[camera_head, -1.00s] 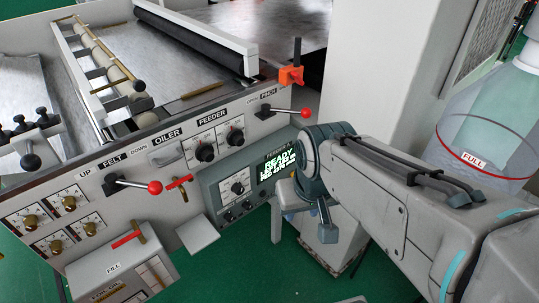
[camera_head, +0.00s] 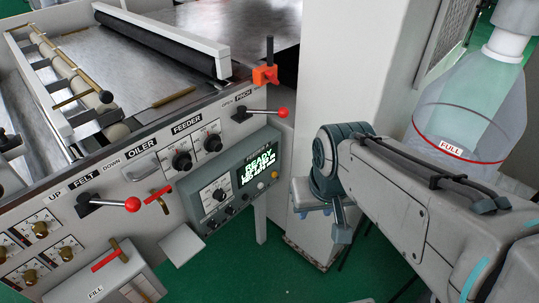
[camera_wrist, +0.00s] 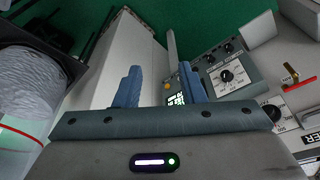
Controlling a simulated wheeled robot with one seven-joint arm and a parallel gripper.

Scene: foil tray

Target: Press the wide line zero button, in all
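The grey control unit (camera_head: 210,192) has a lit screen (camera_head: 258,170) reading READY, with smaller lines I cannot read surely.
A red-knobbed pinch lever (camera_head: 282,112) and a felt lever (camera_head: 132,204) stick out from the machine front. An orange clamp (camera_head: 265,75) sits on its corner. A pale column (camera_head: 345,70) and a clear FULL bottle (camera_head: 465,115) stand at the right. Green floor lies below.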

